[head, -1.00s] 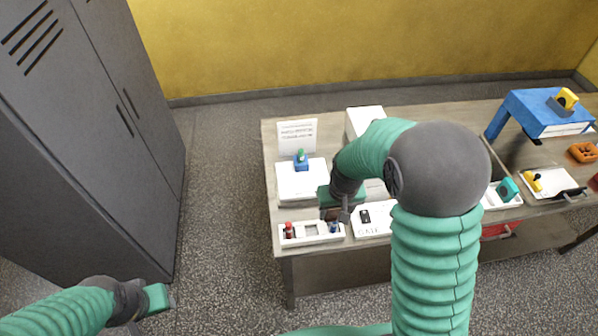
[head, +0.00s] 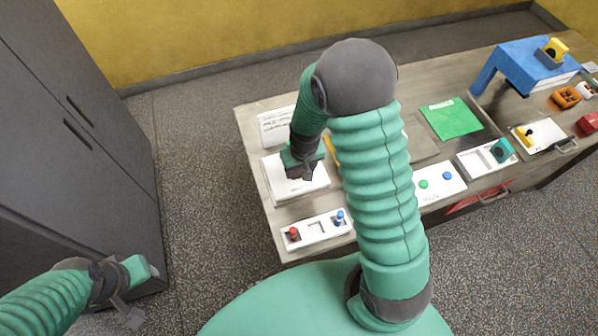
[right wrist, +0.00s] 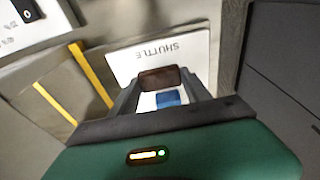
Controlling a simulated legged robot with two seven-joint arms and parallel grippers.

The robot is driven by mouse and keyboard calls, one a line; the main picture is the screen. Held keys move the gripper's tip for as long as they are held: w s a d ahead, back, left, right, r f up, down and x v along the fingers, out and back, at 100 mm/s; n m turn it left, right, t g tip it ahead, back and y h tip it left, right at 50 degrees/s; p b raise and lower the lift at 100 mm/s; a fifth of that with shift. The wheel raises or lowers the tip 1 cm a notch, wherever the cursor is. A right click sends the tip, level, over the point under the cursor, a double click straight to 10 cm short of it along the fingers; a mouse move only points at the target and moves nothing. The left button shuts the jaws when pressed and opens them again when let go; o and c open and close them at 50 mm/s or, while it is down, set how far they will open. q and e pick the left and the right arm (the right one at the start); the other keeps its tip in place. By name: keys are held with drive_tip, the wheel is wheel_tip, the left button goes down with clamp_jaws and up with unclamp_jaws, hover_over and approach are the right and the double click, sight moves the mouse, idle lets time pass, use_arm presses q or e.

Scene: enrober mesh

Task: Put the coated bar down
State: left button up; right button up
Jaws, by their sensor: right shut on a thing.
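My right gripper (head: 303,175) is shut on the dark brown coated bar, over the white shuttle plate (head: 284,192) at the table's left end. In the right wrist view the coated bar (right wrist: 160,78) sits between the two fingers of the right gripper (right wrist: 165,88). The shuttle plate (right wrist: 193,52), lettered SHUTTLE, lies behind it, and a blue block (right wrist: 168,99) shows just below the bar in the picture. I cannot tell whether bar and block touch. In the head view the gripper hides both. My left gripper (head: 138,290) hangs off the table at lower left; its jaw state is unclear.
A panel (head: 438,184) with buttons, a green sheet (head: 451,118) and a blue stand (head: 525,66) are to the right. A grey cabinet (head: 75,130) stands left.

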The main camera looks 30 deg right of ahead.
sight(299, 171)
drive_tip(key=f, duration=0.2)
drive_tip(key=w+f, duration=0.1)
drive_tip(key=shift+a+f, duration=0.1)
drive_tip(key=shift+f, duration=0.3)
drive_tip(key=shift+w+f, duration=0.2)
drive_tip(key=shift+w, duration=0.1)
drive_tip(key=shift+s+r, duration=0.15)
drive_tip(key=shift+s, duration=0.25)
drive_tip(key=o, duration=1)
use_arm(q)
drive_tip(key=shift+w+a+f, duration=0.1)
drive_tip(key=shift+w+f, duration=0.05)
drive_tip(key=shift+w, duration=0.4)
